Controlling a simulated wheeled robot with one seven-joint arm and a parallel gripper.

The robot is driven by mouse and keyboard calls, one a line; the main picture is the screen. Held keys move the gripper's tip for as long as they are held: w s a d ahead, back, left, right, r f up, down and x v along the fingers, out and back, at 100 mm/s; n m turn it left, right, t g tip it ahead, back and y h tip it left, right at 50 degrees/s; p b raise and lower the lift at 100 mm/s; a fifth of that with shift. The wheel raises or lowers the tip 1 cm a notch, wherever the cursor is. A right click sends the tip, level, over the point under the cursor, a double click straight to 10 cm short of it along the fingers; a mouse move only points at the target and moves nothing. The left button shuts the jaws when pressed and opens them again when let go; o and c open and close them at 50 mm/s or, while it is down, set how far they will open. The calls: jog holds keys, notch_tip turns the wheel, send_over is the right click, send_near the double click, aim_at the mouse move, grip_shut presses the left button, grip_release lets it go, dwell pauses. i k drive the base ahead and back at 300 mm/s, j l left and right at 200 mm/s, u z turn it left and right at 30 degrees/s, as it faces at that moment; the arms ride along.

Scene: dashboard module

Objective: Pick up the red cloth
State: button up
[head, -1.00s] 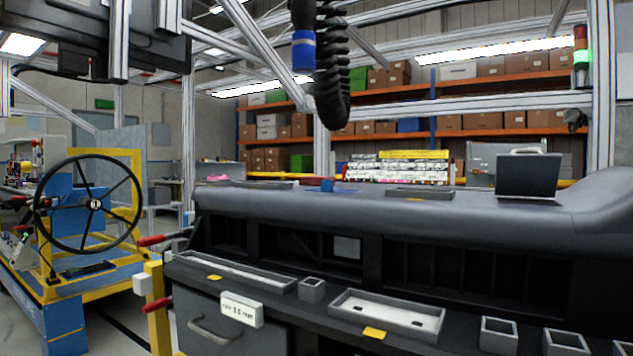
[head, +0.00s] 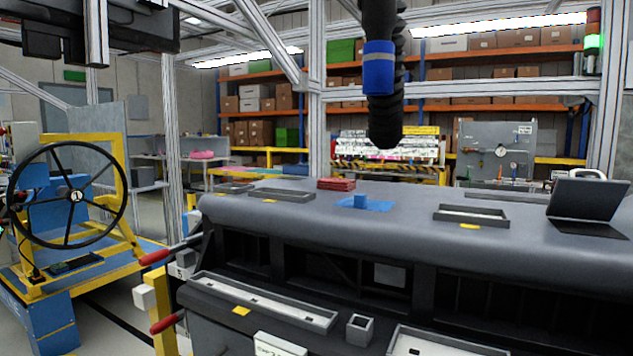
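A red folded cloth (head: 336,184) lies as a small flat stack on top of the grey dashboard (head: 400,228), left of its middle and toward its back edge. It is small in the head view, and its folds are hard to make out. My gripper is not in view, so its opening and its place relative to the cloth cannot be seen.
A blue mat with a blue block (head: 361,201) lies right of the cloth. Grey trays (head: 282,195) and (head: 470,216) sit either side; a black laptop (head: 588,205) stands at right. A black hose with a blue band (head: 379,68) hangs above. Red-handled levers (head: 155,257) stick out at left.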

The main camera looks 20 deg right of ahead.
aim_at(342, 185)
jog(key=i+j, duration=0.2)
jog(key=j, duration=0.15)
jog(key=i+j+z, duration=0.1)
jog(key=i+j, duration=0.35)
jog(key=j, duration=0.2)
jog(key=i+j, duration=0.2)
jog(key=j, duration=0.15)
jog(key=i+j+z, duration=0.1)
jog(key=j, duration=0.25)
jog(key=i+j, duration=0.3)
jog(key=i+j+z, duration=0.05)
jog(key=j, duration=0.05)
